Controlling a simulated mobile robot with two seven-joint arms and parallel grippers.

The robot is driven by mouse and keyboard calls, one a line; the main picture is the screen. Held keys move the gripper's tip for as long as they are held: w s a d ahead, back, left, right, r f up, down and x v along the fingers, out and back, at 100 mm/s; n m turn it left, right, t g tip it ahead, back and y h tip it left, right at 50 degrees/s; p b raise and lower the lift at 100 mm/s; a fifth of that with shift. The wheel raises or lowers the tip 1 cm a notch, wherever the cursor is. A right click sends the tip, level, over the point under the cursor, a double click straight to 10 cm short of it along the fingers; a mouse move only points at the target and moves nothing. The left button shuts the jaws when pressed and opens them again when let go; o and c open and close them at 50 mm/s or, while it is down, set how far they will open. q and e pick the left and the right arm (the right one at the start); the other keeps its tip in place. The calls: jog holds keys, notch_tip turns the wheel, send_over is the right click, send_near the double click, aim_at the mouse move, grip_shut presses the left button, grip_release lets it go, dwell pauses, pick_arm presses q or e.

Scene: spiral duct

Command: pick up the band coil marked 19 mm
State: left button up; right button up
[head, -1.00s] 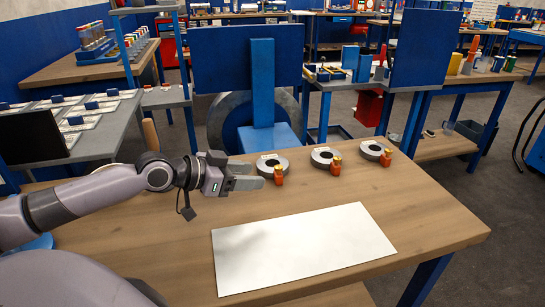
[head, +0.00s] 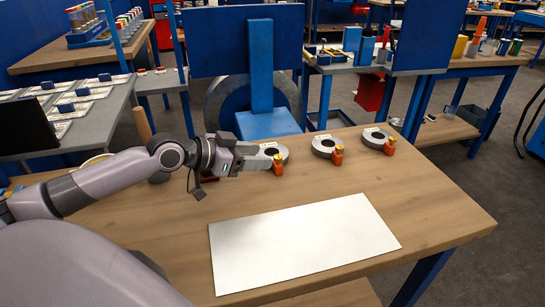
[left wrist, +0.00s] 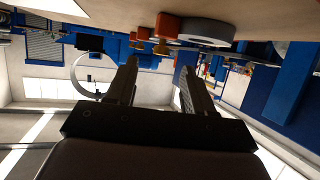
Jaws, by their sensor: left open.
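Three grey ring-shaped band coils stand in a row along the far part of the wooden table: a left one (head: 279,149), a middle one (head: 323,146) and a right one (head: 374,137). White labels show on coils, but the markings are too small to read. My left gripper (head: 262,163) is open, its fingers pointing right and overlapping the left coil's near edge in the head view. In the left wrist view, a coil (left wrist: 205,31) appears upside down beyond the open, empty fingers (left wrist: 157,75). My right gripper is out of view.
A white rectangular sheet (head: 303,243) lies on the front of the table (head: 430,205). A blue upright post and panel (head: 262,65) stand behind the coils. The table's right side is clear.

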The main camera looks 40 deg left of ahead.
aim_at(277, 156)
pick_arm(q)
jog(key=shift+x, duration=2.4)
grip_shut()
